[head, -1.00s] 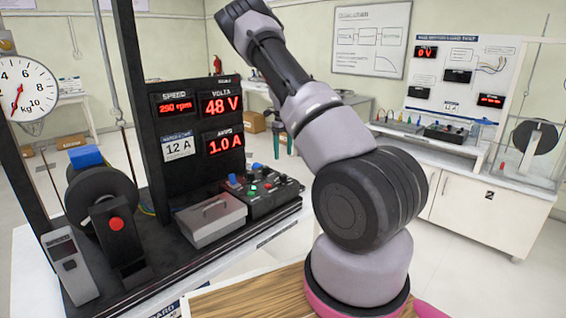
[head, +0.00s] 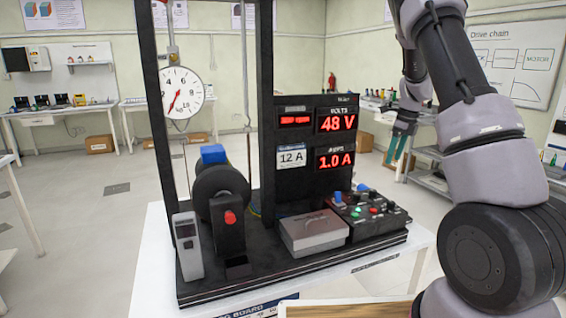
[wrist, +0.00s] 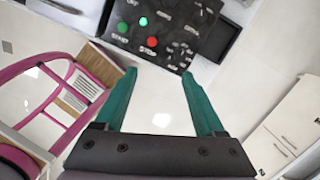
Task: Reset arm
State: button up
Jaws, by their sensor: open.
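My gripper (head: 399,147) hangs at the end of my raised arm at the right of the head view, its teal fingers pointing down. In the wrist view my gripper (wrist: 158,85) is open, its two teal fingers spread apart with nothing between them. A black control box (head: 368,210) with coloured buttons stands at the right end of the black rig base. The control box also shows in the wrist view (wrist: 185,25), beyond the fingertips and apart from them.
The rig carries a dial gauge (head: 183,93), a dark wheel (head: 218,185), a grey-lidded box (head: 313,232), a grey handheld meter (head: 187,246) and a display panel (head: 318,150). The rig stands on a white table (head: 148,275). Open floor (head: 90,215) lies at the left.

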jog(key=s+a+r+n+t+y, duration=0.1)
jog(key=s+a+r+n, duration=0.5)
jog(key=r, duration=0.3)
jog(key=s+a+r+n+t+y, duration=0.1)
jog(key=s+a+r+n+t, duration=0.15)
jog(key=s+r+n, duration=0.45)
jog(key=s+a+r+n, duration=0.1)
jog(key=s+a+n, duration=0.1)
jog(key=s, duration=0.4)
jog(key=s+a+r+n+t+h, duration=0.1)
jog(key=s+a+r+n, duration=0.1)
jog(key=s+n, duration=0.3)
jog(key=s+a+r+n+t, duration=0.1)
jog(key=s+n, duration=0.3)
jog(key=s, duration=0.5)
jog(key=shift+a+r, duration=0.75)
jog(key=shift+a, duration=0.05)
